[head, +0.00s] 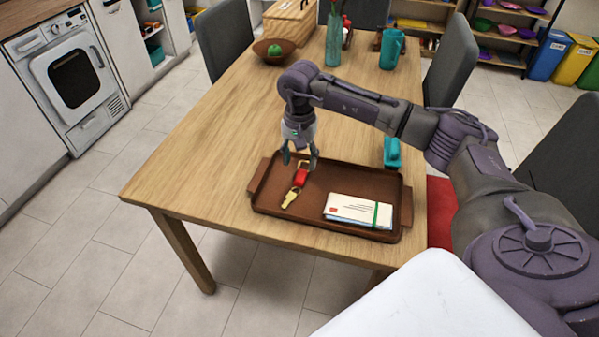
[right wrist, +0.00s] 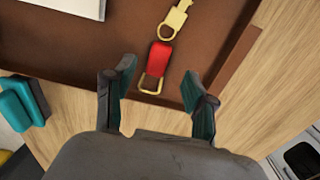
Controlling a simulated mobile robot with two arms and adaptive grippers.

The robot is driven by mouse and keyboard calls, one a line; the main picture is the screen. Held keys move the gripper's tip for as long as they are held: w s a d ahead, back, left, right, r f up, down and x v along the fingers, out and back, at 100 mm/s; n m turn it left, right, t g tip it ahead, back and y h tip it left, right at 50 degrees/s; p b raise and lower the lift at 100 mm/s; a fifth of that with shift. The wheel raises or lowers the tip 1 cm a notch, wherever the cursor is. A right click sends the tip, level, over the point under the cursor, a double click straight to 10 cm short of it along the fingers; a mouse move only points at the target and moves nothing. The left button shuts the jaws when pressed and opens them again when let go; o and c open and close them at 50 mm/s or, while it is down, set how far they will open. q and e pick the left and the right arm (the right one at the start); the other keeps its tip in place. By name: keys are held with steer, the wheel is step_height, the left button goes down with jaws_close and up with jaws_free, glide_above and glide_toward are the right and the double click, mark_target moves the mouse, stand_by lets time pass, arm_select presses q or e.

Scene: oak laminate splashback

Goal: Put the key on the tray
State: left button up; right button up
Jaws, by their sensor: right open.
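The key (head: 290,198) is brass-coloured with a red fob (head: 300,178) and a brass clip. It lies on the brown tray (head: 276,222), in the tray's left part. In the right wrist view the key (right wrist: 177,17) is at the top, with its red fob (right wrist: 158,57) nearer to me. My right gripper (head: 300,165) is open just above the tray, over the clip end of the fob. In the right wrist view its fingers (right wrist: 160,95) are spread to either side of the clip, with nothing between them gripped. My left gripper is not in view.
A stack of envelopes (head: 352,208) with a green band lies in the tray's right part. A teal object (head: 392,153) stands behind the tray. A wooden bowl (head: 274,49), a green bottle (head: 334,38) and a teal mug (head: 392,48) stand farther back. The table's left side is clear.

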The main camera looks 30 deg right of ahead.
mark_target(300, 178)
step_height(300, 178, up, 6)
steer(key=shift+s+f, duration=0.1)
stand_by(0.7)
